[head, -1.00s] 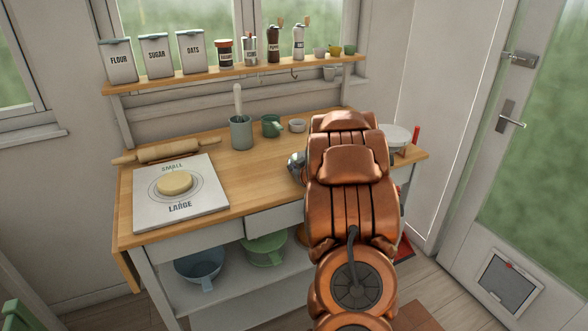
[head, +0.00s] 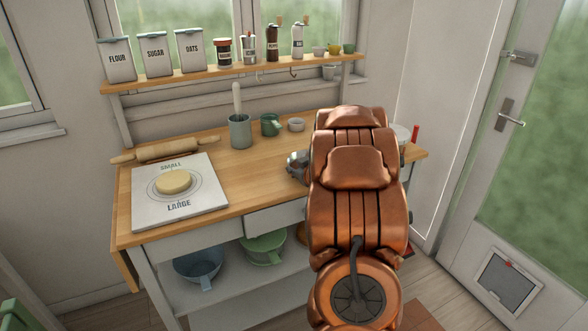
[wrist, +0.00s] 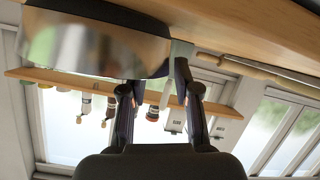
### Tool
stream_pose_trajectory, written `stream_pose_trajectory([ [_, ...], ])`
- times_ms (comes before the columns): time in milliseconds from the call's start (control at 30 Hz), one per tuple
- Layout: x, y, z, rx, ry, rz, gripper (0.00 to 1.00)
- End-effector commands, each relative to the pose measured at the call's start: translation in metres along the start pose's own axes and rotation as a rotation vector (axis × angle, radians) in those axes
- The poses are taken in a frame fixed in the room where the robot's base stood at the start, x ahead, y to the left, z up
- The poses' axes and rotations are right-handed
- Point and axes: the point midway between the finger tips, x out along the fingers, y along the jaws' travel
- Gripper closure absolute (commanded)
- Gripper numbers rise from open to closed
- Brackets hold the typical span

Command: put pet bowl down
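The pet bowl (wrist: 90,50), shiny steel with a dark band, fills the upper left of the wrist view, which is upside down. My gripper (wrist: 155,85) has one finger against the outside of the bowl's wall. The other finger runs up behind the bowl's edge, its tip hidden, so the wall appears pinched between them. In the head view my copper arm hides the gripper and most or all of the bowl. A silvery shape (head: 297,167) shows at the arm's left side over the worktop; I cannot tell whether it is the bowl.
The wooden worktop (head: 255,170) holds a white board (head: 205,205) with dough, a rolling pin (head: 168,150), a utensil crock (head: 240,132) and a green mug (head: 270,125). A shelf with jars runs behind. Bare wood lies between board and arm.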

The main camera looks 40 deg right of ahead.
Motion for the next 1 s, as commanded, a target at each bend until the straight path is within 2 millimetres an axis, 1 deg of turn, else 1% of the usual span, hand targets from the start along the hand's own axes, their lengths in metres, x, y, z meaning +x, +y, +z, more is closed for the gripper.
stream_pose_trajectory([
  [33,-0.007,0.001,0.001,0.001,0.001,0.003,0.69],
  [400,-0.055,0.002,0.0,0.0,0.001,0.004,0.69],
  [600,-0.077,0.001,0.001,0.003,-0.002,0.002,0.69],
  [800,-0.089,0.001,0.001,0.001,-0.001,0.002,0.69],
  [1000,-0.091,0.0,0.0,0.0,-0.001,0.001,0.69],
])
